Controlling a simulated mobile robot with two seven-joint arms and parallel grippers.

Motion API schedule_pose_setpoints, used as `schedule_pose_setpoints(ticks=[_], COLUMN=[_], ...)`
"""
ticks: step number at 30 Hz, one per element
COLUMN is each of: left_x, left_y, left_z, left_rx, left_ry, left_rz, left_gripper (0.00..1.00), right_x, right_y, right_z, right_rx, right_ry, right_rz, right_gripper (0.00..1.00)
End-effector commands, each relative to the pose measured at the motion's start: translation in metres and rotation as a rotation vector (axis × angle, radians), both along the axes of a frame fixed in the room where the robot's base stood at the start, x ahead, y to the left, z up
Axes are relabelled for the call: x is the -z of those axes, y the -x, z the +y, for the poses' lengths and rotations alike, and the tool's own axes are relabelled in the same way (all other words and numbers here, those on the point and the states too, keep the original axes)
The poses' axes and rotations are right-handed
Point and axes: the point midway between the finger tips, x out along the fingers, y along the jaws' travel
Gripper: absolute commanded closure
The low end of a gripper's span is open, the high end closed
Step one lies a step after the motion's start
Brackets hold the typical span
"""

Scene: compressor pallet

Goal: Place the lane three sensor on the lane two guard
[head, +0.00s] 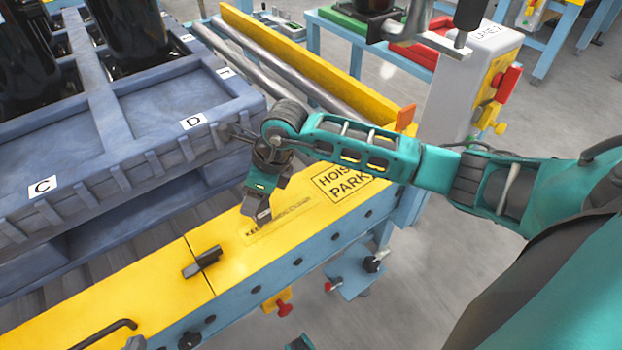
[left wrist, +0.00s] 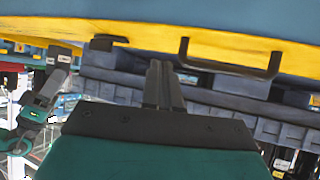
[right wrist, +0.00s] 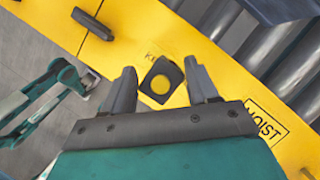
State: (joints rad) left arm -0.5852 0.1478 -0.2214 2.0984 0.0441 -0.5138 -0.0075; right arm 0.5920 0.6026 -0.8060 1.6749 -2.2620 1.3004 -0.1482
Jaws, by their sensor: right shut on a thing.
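In the head view my right gripper (head: 262,212) points down at the yellow guard (head: 335,214), over a printed strip left of the HOIST PARK label. The sensor is mostly hidden there, and I cannot tell whether it touches the guard. No lane number is legible on this guard. My left gripper (left wrist: 164,82) is shut and empty in the left wrist view, close to the guard's side (left wrist: 150,35).
A black latch (head: 202,261) sits at a seam in the guard, with a bent black handle (head: 105,334) at lower left. A blue-grey pallet (head: 100,135) carries black compressors. Rollers (head: 290,75) lie behind. A white box (head: 465,75) with red and yellow parts stands right.

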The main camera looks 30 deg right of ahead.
Motion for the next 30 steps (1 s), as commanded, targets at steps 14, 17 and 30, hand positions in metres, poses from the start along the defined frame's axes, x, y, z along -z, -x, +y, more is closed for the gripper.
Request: schedule_pose_setpoints(ticks=[14, 17, 30], left_x=[0.012, 0.008, 0.018], left_y=[0.001, -0.001, -0.002], left_z=[-0.005, -0.006, -0.01], left_rx=[0.01, 0.01, 0.016], left_ry=[0.006, 0.011, 0.016], left_rz=[0.012, 0.004, 0.013], left_gripper=[1.0, 1.0, 1.0], right_x=[0.002, 0.001, 0.036], right_y=[-0.009, -0.01, -0.01], right_z=[-0.119, -0.13, -0.133], right_rx=[0.0, -0.002, -0.003], right_ry=[0.0, 0.001, -0.001], right_rz=[0.001, -0.001, -0.001], right_gripper=[0.76, 0.76, 0.76])
